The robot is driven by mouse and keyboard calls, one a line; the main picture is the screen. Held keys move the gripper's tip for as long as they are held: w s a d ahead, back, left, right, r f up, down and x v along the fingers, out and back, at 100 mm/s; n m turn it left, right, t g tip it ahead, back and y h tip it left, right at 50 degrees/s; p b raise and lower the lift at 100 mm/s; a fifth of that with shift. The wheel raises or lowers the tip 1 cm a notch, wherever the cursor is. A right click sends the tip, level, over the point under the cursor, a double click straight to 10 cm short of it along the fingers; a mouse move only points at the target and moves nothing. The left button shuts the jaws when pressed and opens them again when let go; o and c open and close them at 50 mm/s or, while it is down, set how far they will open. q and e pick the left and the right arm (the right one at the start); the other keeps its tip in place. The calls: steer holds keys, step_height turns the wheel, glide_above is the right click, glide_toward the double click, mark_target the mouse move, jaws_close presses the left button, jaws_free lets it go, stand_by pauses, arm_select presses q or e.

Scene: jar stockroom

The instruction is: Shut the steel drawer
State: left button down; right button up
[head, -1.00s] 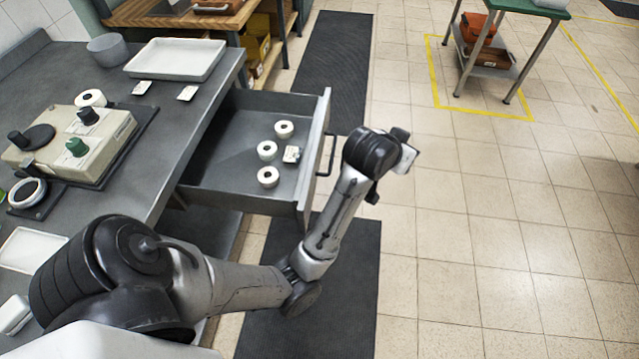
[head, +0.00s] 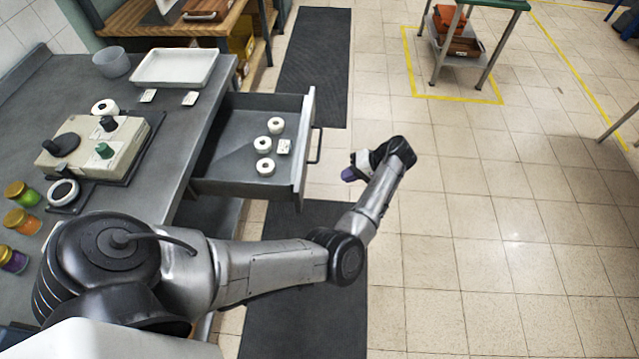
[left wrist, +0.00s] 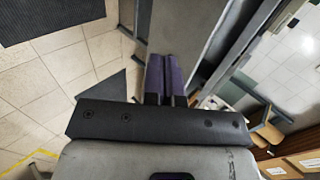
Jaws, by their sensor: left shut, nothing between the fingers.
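The steel drawer (head: 228,158) stands pulled out from the grey bench. Its front panel (head: 306,140) faces right and carries a bar handle (head: 318,147). Inside lie several white rolls (head: 265,167) and a small white label card (head: 284,147). My left gripper (head: 347,174) is out in front of the drawer, to the right of the handle, with its purple fingers pointing left toward the front. A gap shows between them. In the left wrist view the purple fingers (left wrist: 165,74) are closed together and empty, with a grey panel beyond them. My right gripper is not seen.
The bench top holds a white tray (head: 175,68), a beige device (head: 100,148) and several lidded jars (head: 22,222). Dark mats (head: 313,60) lie on the tiled floor. A green-topped table (head: 490,4) stands far right. The floor right of my arm is clear.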

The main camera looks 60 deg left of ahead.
arm_select(q)
steer(key=s+a+r+p+x, duration=0.1)
steer(key=r+p+x, duration=0.1)
steer(key=x, duration=1)
steer(key=shift+s+a+f, duration=0.2)
steer(key=shift+s+f, duration=0.05)
steer(key=shift+s, duration=0.2)
